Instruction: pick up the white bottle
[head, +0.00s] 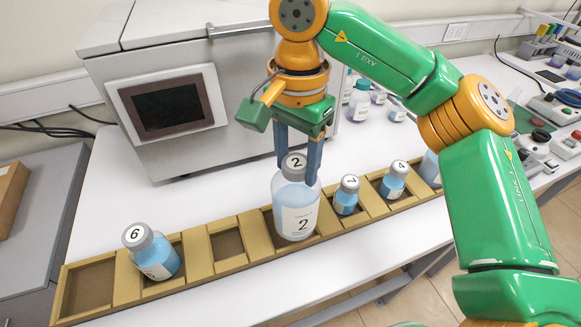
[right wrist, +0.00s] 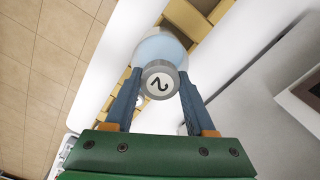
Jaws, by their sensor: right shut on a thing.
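A large bottle (head: 296,207) with pale blue liquid, a grey cap and a white label marked 2 stands upright at the middle of the wooden rack (head: 262,238). My right gripper (head: 297,172) comes down from above and is shut on this bottle's cap, one finger on each side. The right wrist view shows the cap (right wrist: 159,82) with its 2 between the two fingers. I cannot tell whether the bottle's base touches the rack. No plainly white bottle stands out; the bottles hold pale blue liquid. My left gripper is not in view.
Smaller bottles marked 6 (head: 152,252), 7 (head: 346,195) and 4 (head: 394,180) sit in the rack. A grey machine with a dark screen (head: 168,108) stands behind. More bottles (head: 360,100) stand at the back. The white table in front of the rack is clear.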

